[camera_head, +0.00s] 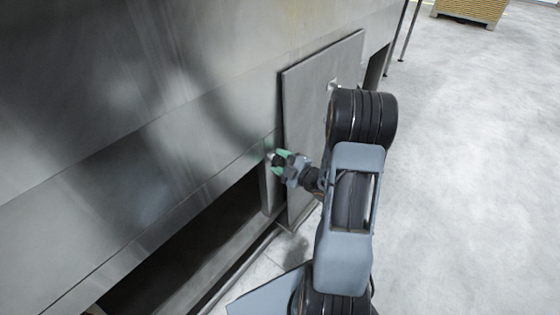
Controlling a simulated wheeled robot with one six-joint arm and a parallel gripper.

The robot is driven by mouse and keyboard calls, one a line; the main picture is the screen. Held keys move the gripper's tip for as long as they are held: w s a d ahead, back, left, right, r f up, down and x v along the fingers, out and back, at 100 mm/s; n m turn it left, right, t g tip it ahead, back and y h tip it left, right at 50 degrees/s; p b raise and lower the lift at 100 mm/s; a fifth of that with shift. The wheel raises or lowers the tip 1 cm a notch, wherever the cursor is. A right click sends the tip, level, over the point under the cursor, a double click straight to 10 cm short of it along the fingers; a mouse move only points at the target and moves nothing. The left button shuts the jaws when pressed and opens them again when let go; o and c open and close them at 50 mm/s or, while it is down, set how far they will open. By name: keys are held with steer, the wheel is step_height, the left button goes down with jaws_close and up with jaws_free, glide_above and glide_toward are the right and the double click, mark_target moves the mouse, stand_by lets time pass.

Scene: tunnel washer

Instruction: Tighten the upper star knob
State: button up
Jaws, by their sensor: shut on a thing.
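My gripper (279,160) reaches left from the arm to the left edge of a grey metal panel. Its green fingertips are shut on a small dark thing, which I take to be the upper star knob (275,160). The fingers hide most of the knob, so its shape and how far it is turned cannot be seen. The panel (308,100) stands tilted against the side of the washer (150,90). No second knob can be made out.
A long dark opening (190,235) runs under the washer's side, with a metal rail below it. A small bright fitting (332,85) shows on the panel near my arm. The grey floor (470,180) to the right is clear. A yellowish crate (470,12) stands far back.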

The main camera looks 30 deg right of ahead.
steer(key=o, duration=0.9)
steer(key=p+v, duration=0.2)
steer(key=v, duration=1.1)
steer(key=shift+s+d, duration=0.1)
steer(key=shift+s, duration=0.3)
